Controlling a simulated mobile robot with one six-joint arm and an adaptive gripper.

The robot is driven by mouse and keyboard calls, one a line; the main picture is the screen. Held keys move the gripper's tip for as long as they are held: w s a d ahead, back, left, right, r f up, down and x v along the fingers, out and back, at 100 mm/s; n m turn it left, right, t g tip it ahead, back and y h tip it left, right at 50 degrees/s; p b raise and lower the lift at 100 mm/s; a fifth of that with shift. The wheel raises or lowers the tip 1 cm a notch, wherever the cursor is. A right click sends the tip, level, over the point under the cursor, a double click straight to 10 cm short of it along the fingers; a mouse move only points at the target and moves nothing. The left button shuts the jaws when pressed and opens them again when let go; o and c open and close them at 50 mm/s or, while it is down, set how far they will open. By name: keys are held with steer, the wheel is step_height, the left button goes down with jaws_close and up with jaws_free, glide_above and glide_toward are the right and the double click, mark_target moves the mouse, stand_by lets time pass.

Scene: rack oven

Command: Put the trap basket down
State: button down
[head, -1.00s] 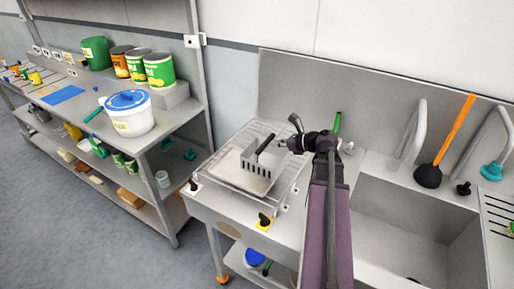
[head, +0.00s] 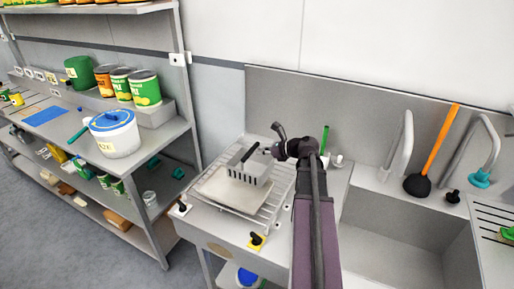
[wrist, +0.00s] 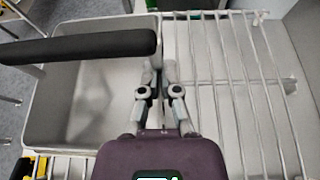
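The trap basket (head: 248,174) is a small grey box with slots in its side and a black handle (head: 250,151). In the head view it appears upright over a pale flat tray (head: 222,194) on the wire rack (head: 270,207); I cannot tell whether it touches. My gripper (head: 273,151) is at its right side. In the wrist view the basket (wrist: 90,100) fills the left, with its handle (wrist: 80,46) across it. My gripper (wrist: 160,85) straddles its right wall with fingers close together, and appears shut on it. The exact contact is partly hidden.
The sink basin (head: 400,235) lies to the right, with a plunger (head: 418,184) and taps behind it. A green upright object (head: 325,138) stands behind my arm. Shelving with a white bucket (head: 114,136) and cans is at left. The rack's right part is bare.

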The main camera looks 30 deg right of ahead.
steer(key=w+d, duration=0.4)
steer(key=w, duration=0.5)
steer(key=shift+d+f+b, duration=0.25)
steer(key=shift+f+b, duration=0.15)
steer(key=shift+f, duration=0.05)
steer(key=shift+w, duration=0.1)
steer(key=shift+w+d+f, duration=0.25)
steer(key=shift+w+d, duration=0.1)
steer(key=shift+w, duration=0.35)
steer(key=shift+s+f+b, duration=0.15)
steer(key=shift+f+b, duration=1.45)
steer(key=shift+b, duration=0.25)
steer(key=shift+f, duration=0.1)
steer(key=c, duration=0.8)
jaws_free()
